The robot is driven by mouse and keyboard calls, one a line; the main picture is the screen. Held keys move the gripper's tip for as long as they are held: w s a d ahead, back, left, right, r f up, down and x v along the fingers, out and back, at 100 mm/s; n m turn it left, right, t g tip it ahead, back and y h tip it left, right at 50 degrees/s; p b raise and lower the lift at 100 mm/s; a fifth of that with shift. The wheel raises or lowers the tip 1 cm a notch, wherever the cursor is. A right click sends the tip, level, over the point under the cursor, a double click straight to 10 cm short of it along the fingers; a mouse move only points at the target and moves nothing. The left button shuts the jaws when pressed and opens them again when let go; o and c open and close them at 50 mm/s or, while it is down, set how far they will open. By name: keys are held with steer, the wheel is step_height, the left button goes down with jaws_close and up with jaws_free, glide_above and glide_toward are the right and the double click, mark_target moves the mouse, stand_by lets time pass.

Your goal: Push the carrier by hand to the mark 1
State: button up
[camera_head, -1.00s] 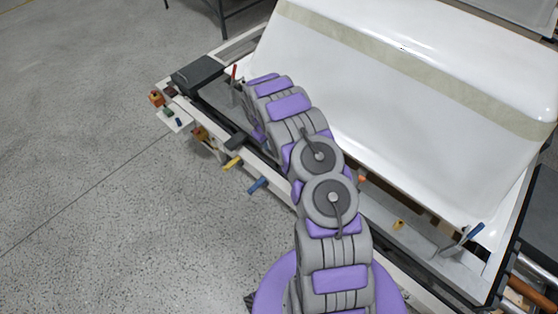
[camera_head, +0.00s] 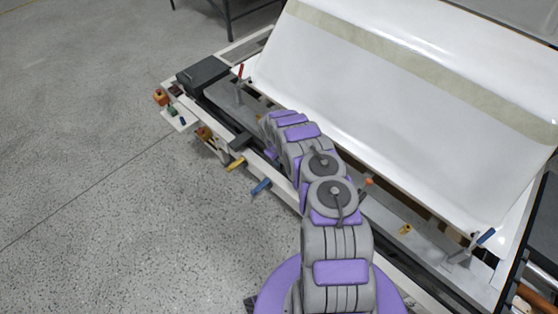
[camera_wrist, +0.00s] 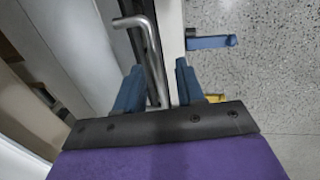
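The carrier (camera_head: 405,262) is a long low frame with a grey deck, under a glossy white bathtub shell (camera_head: 400,95) in the head view. My gripper (camera_wrist: 158,85) shows in the wrist view with its two blue fingers apart. A bent metal rod (camera_wrist: 152,58) stands in the gap between the fingers. I cannot tell whether either finger touches it. In the head view my arm hides the gripper, which is over the carrier's near edge. I cannot make out mark 1 in either view.
A red-handled lever (camera_head: 240,73) stands near a black box (camera_head: 203,73) at the carrier's far left. Yellow (camera_head: 236,164) and blue (camera_head: 261,186) handles stick out from the near side. A blue-handled clamp (camera_head: 484,237) is at right. The speckled floor (camera_head: 90,150) at left is clear.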

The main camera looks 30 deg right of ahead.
steer(key=shift+d+f, duration=0.85)
steer(key=shift+a, duration=0.25)
steer(key=shift+a+r, duration=0.15)
steer(key=shift+a, duration=0.15)
steer(key=shift+c, duration=1.2)
steer(key=c, duration=0.3)
steer(key=shift+d, duration=0.35)
jaws_close()
steer(key=shift+a, duration=0.15)
